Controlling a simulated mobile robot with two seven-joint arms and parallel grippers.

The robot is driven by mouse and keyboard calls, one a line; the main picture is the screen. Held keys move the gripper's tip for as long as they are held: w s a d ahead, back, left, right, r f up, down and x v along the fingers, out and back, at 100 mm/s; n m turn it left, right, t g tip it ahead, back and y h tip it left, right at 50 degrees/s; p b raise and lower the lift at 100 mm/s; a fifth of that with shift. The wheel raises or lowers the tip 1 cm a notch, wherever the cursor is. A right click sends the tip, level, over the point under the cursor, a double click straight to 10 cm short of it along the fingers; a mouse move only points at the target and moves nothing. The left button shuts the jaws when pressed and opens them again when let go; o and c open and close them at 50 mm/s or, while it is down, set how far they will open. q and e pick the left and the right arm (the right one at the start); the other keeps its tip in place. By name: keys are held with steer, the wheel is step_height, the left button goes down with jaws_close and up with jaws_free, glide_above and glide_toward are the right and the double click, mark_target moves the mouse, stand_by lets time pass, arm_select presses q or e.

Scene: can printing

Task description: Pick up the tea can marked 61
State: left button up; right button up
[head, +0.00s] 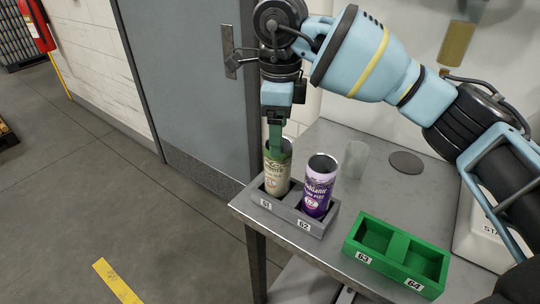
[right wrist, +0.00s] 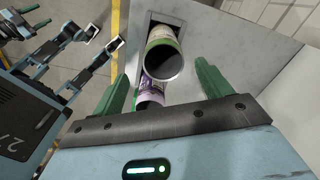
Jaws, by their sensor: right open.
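The tea can marked 61 (head: 277,174), cream with a green top, stands upright and open-topped in the left pocket of a grey holder (head: 282,212) labelled 61 and 62. In the right wrist view, this can (right wrist: 163,42) shows between and beyond the fingers. My right gripper (head: 276,140) points down over the can, and its green fingers overlap the rim in the head view. It is open, with a finger on either side in the right wrist view (right wrist: 162,72); contact with the can cannot be made out.
A purple can (head: 318,185) stands close beside it in pocket 62, also visible in the right wrist view (right wrist: 151,92). An empty green holder (head: 398,255) labelled 63 and 64 lies to the right. A translucent cup (head: 354,160) and dark disc (head: 406,162) are behind.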

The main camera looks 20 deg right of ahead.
mark_target(278, 172)
steer(key=shift+w+f, duration=0.1)
steer(key=shift+w, duration=0.45)
steer(key=shift+s, duration=0.5)
steer(key=shift+s+f, duration=0.1)
steer(key=shift+f, duration=0.8)
steer(key=shift+w+f, duration=0.25)
steer(key=shift+f, duration=0.25)
arm_select(q)
steer(key=shift+w+r+p, duration=0.15)
steer(key=shift+r+p, duration=0.2)
arm_select(e)
step_height(278, 172, down, 5)
steer(key=shift+r, duration=0.15)
